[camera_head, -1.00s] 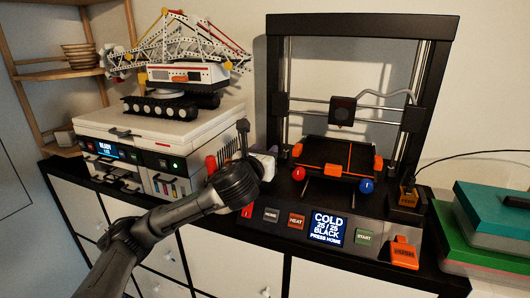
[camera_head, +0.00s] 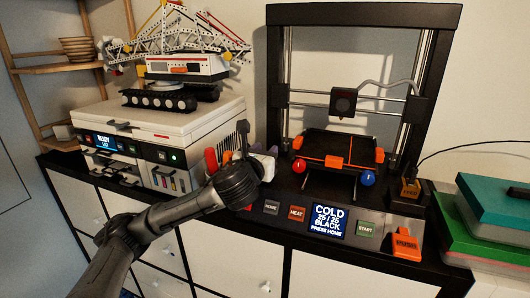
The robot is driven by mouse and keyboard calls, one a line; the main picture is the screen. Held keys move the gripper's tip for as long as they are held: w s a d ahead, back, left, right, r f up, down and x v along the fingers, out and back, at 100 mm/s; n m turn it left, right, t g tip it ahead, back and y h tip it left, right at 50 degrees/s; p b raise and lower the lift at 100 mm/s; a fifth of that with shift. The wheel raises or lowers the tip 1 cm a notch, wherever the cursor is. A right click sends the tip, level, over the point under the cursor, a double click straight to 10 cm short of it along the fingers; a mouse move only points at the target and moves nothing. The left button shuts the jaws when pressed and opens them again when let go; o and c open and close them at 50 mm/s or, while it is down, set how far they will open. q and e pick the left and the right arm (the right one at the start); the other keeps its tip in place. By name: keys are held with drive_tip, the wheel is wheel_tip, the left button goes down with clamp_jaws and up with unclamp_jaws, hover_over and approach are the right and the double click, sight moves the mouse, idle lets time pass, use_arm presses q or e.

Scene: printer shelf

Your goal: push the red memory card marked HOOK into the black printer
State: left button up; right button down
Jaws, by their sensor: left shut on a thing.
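The black printer (camera_head: 446,60) stands at the right, with an upright frame and a control panel in front; its screen (camera_head: 330,219) reads COLD, 25/25, BLACK, PRESS HOME. My left gripper (camera_head: 258,161) is at the panel's left end, beside the printer bed. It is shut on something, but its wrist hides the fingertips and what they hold. I cannot make out the red memory card or any HOOK marking. A small red patch (camera_head: 248,207) shows at the panel's left end just below the wrist; I cannot tell what it is. My right gripper is out of view.
A white printer (camera_head: 195,130) with a model crane (camera_head: 185,65) on top stands at the left. Coloured-handled tools (camera_head: 211,160) stand beside my left gripper. An orange piece (camera_head: 405,246) is at the panel's right end, near green and teal boxes (camera_head: 490,225).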

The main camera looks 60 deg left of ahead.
use_arm(q)
drive_tip(key=shift+f+b, duration=0.3)
drive_tip(key=shift+f, duration=0.15)
drive_tip(key=o, duration=1)
drive_tip(key=shift+b+v, duration=5.25)
drive_tip(key=shift+v, duration=1.65)
drive_tip(key=shift+r, duration=0.1)
